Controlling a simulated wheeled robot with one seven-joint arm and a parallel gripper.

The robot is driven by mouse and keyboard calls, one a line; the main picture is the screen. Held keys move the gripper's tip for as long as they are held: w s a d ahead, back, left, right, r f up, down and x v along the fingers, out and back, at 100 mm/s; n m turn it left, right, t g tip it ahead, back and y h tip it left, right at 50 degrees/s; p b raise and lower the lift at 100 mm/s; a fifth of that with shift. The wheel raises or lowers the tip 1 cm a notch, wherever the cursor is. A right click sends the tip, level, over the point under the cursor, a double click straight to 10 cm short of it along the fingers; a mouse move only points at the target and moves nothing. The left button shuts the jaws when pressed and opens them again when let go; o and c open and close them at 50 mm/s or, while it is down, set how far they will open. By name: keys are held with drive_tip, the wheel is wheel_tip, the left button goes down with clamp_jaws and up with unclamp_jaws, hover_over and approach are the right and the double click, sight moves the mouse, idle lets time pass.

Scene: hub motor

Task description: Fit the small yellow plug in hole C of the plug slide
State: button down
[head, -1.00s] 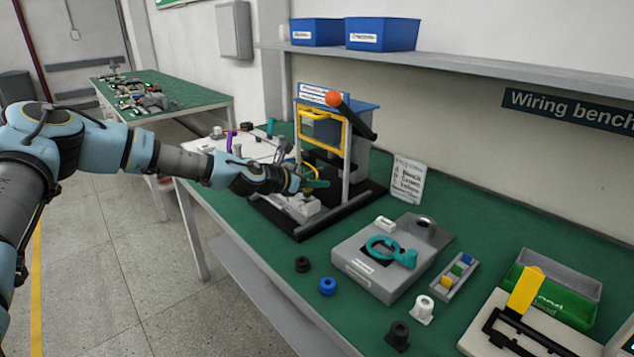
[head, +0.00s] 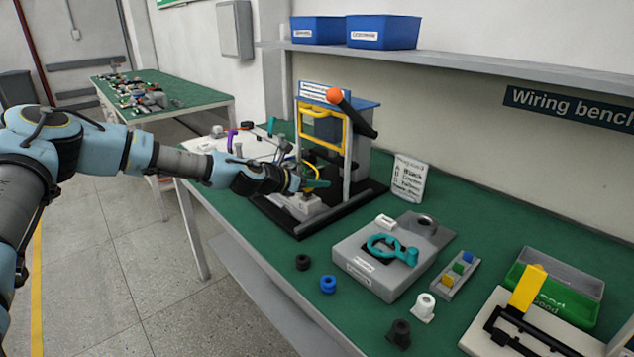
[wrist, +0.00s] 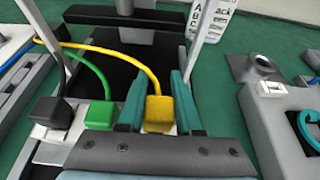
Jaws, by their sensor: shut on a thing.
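The small yellow plug (wrist: 158,113), on a yellow wire, is between the teal fingers of my gripper (wrist: 157,85) in the wrist view. My gripper is shut on it. A green plug (wrist: 103,112) and a black plug (wrist: 52,112) stand in a row to its left on the pale plug slide (wrist: 48,134). The yellow plug is in line with them, but my gripper hides its underside, so I cannot tell whether it sits in hole C. In the head view my gripper (head: 314,184) is just above the plug slide (head: 303,207), which lies at the front of the black-based fixture.
The fixture has a yellow frame (head: 325,115), an upright post (head: 347,160) and an orange-knobbed lever (head: 350,112) close to my gripper. A card (head: 409,177) and a grey box with a teal ring (head: 375,262) are to the right. Black and blue rings lie in front.

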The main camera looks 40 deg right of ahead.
drive_tip(key=shift+f+b, duration=0.65)
drive_tip(key=shift+f, duration=0.3)
drive_tip(key=c, duration=0.5)
unclamp_jaws()
drive_tip(key=shift+r, duration=0.1)
drive_tip(key=b+v, duration=0.2)
drive_tip(key=v, duration=0.8)
drive_tip(key=shift+a, duration=0.4)
drive_tip(key=shift+r, duration=0.1)
drive_tip(key=shift+w, duration=0.1)
